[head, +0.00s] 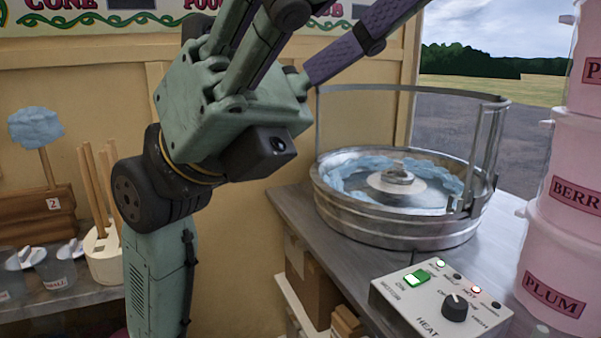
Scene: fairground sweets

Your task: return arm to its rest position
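My gripper (325,28) is raised in the upper middle of the head view, above and left of the round metal floss machine (400,238). Its fingers point up and to the right and are spread apart, with a clear gap between them. I see nothing held in the visible part. The fingertips are cut off by the top edge. My arm rises from the bottom left, in front of the tan wall. The machine's bowl holds pale blue floss (345,165) around its central spinner.
A control box (440,300) with a lit green switch stands at the counter's front. Stacked pink tubs (560,245) stand at the right. At left, a shelf holds blue floss on a stick (36,127), a stick holder (104,255) and cups (60,272). Open boxes sit below the counter.

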